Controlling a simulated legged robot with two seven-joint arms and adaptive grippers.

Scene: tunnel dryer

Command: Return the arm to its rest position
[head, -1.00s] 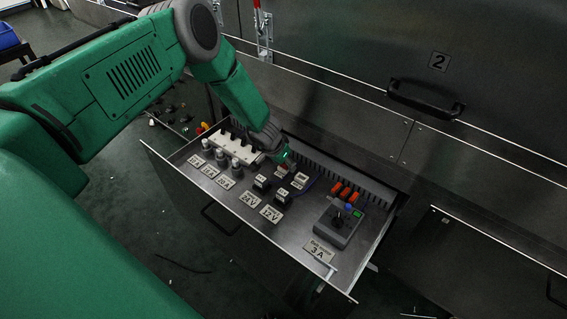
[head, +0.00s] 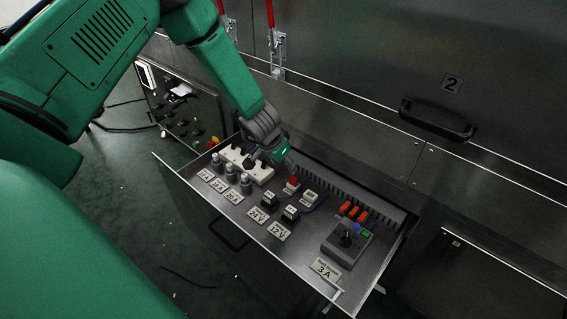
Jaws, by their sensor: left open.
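My left arm comes in from the left, bent over the open drawer (head: 310,262). My left gripper (head: 283,165) is at the arm's end, above the back left of the drawer. It is small and partly hidden by its own wrist; I see nothing held in it. It is close to a part with a red top (head: 292,183) and a white part (head: 310,198); I cannot tell whether it touches either. My right gripper is not in view.
The drawer holds grey cylinders (head: 231,175), black-and-white parts (head: 290,213), orange parts (head: 354,211) and a grey box with a knob (head: 346,243). Behind it stands a metal wall with a black handle (head: 438,120). A control panel (head: 185,110) is at the left.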

